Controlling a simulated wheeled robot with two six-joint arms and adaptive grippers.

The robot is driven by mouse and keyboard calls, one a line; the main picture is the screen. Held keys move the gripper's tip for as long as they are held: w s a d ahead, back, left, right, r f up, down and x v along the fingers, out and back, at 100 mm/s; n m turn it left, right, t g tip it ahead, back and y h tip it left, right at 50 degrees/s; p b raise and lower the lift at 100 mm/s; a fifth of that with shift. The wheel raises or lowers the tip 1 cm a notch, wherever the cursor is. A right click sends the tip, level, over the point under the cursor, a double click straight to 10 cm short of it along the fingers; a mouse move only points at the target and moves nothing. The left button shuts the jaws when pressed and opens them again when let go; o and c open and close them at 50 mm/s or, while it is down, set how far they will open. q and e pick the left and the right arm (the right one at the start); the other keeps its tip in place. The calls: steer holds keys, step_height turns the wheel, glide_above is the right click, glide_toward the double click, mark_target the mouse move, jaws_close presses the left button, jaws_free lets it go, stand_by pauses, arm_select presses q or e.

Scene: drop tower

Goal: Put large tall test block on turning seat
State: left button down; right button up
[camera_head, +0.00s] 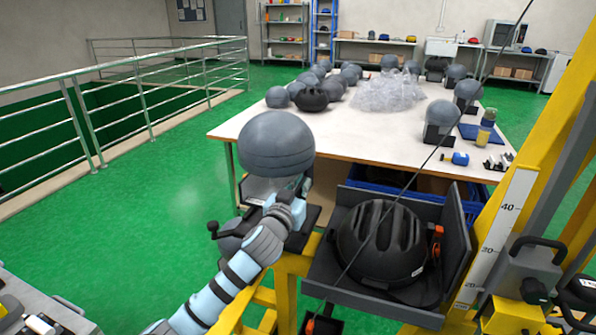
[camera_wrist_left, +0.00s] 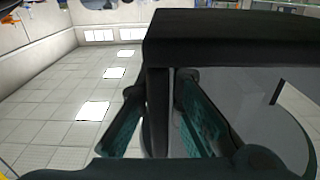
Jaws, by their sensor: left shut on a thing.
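The large tall test block (camera_head: 277,144) is a grey rounded headform on a narrow lower part. It stands upright just beyond my left arm in the head view. My left gripper (camera_head: 298,188) is shut on its lower part, below the dome. In the left wrist view the fingers (camera_wrist_left: 160,115) lie on either side of a dark upright under a black plate, with the grey dome (camera_wrist_left: 265,115) to the right. The turning seat (camera_head: 302,222), a dark plate on a yellow stand, shows partly behind my wrist. I cannot tell whether the block touches it. My right gripper is out of view.
A dark open tray (camera_head: 455,255) holding a black helmet (camera_head: 383,243) is close on the right, beside the yellow tower with its scale (camera_head: 497,235). A white table (camera_head: 365,135) behind carries several headforms and clear wrap. A thin dark cable crosses in front. Green floor lies free on the left.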

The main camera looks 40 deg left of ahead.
arm_select(q)
steer(key=f, duration=0.3)
steer(key=shift+w+f+b, duration=0.25)
steer(key=shift+w+b, duration=0.05)
steer(key=shift+b, duration=0.05)
steer(key=shift+s+f+b, duration=0.15)
steer(key=shift+f+b, duration=0.7)
steer(key=shift+f, duration=1.3)
steer(key=shift+f, duration=0.1)
steer(key=c, duration=2)
jaws_free()
steer(key=shift+o, duration=1.2)
steer(key=shift+s, duration=0.1)
steer(key=v, duration=1.2)
